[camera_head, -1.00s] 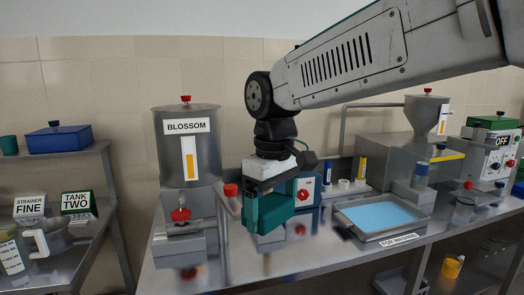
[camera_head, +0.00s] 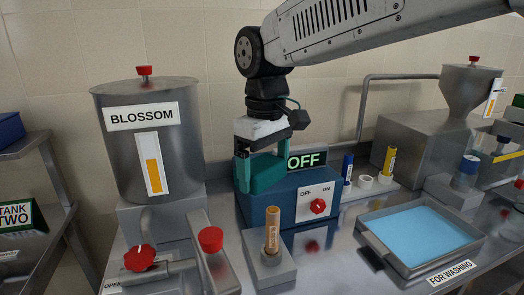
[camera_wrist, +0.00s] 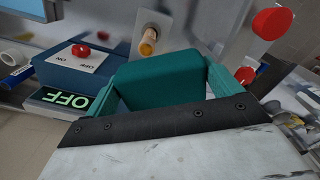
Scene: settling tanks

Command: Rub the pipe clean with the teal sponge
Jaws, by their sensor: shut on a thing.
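My gripper (camera_head: 264,184) is shut on the teal sponge (camera_head: 268,172), a block held between its two teal fingers. In the wrist view the sponge (camera_wrist: 160,82) fills the space between the fingers. The gripper hangs in the air in front of the blue switch box, right of the BLOSSOM tank. A bent grey pipe (camera_head: 408,77) rises behind the bench at the back right, well apart from the sponge. A short pipe with a red valve handle (camera_head: 140,258) is below the tank. I cannot tell which pipe is meant.
The blue box (camera_head: 318,205) has a red OFF/ON knob and an OFF sign. A brown cylinder (camera_head: 273,228) stands upright in a grey block before it. The BLOSSOM tank (camera_head: 150,150) is left. A blue-water tray (camera_head: 385,262), labelled FOR WASHING, is right.

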